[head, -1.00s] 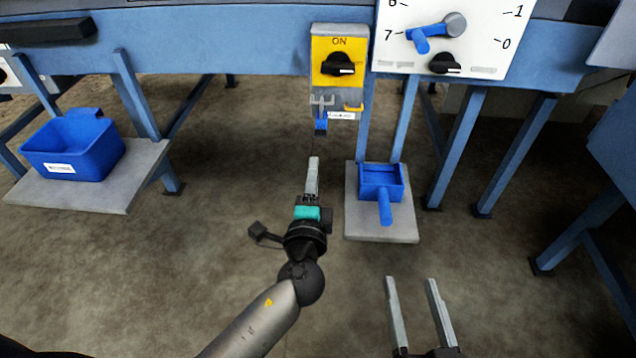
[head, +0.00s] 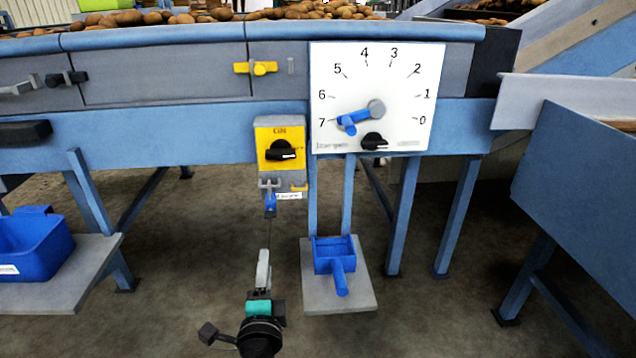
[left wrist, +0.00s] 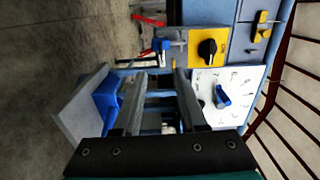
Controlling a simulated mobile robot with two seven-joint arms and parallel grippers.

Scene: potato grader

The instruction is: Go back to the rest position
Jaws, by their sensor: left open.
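My left gripper (head: 263,268) shows in the head view at the lower middle, seen edge-on, below the yellow switch box and left of the small grey shelf. In the left wrist view its two fingers (left wrist: 160,75) stand apart with nothing held between them. The left gripper looks clear of the machine, over the floor in the picture. My right gripper is in neither current view.
The blue machine frame carries a yellow switch box (head: 281,135) and a white dial board (head: 414,78) with a blue pointer. A blue bin (head: 35,245) stands at left. Bare floor lies between.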

